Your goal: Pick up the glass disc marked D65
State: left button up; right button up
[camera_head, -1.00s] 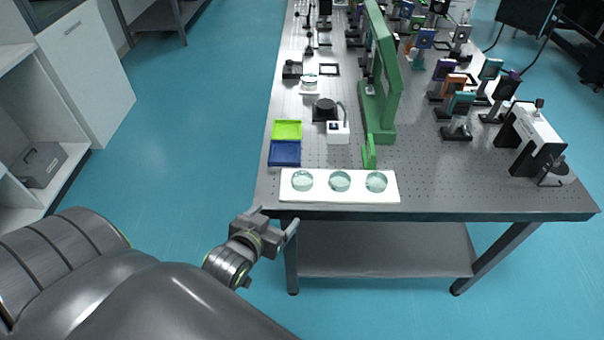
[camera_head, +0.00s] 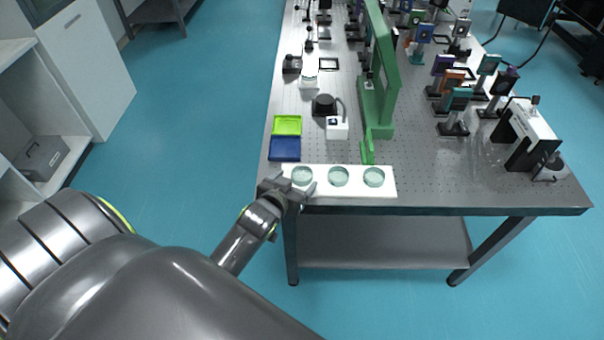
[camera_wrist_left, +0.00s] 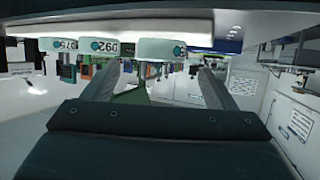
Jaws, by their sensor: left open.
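Three clear glass discs lie in a row on a white holder (camera_head: 334,190) at the table's near edge: a left disc (camera_head: 302,175), a middle disc (camera_head: 339,176) and a right disc (camera_head: 374,177). In the left wrist view they show edge-on along the top as pale shapes with small dark labels, which I cannot read surely; one disc (camera_wrist_left: 162,48) lies ahead between the fingers. My left gripper (camera_head: 291,186) is open and empty at the holder's front left corner, close to the left disc. Its fingers also show in the wrist view (camera_wrist_left: 160,73). My right gripper is not in view.
Behind the holder are a blue tray (camera_head: 285,149), a lime tray (camera_head: 288,125), a small white block (camera_head: 337,128) and a tall green frame (camera_head: 386,85). Optical mounts (camera_head: 455,105) stand at the right. The perforated tabletop (camera_head: 450,180) is clear right of the holder.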

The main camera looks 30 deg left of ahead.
aim_at(302, 173)
pick_arm(q)
jog(key=shift+p+x, duration=0.7)
jog(key=shift+x, duration=2.15)
jog(key=shift+r, duration=0.1)
jog(key=c, duration=1.1)
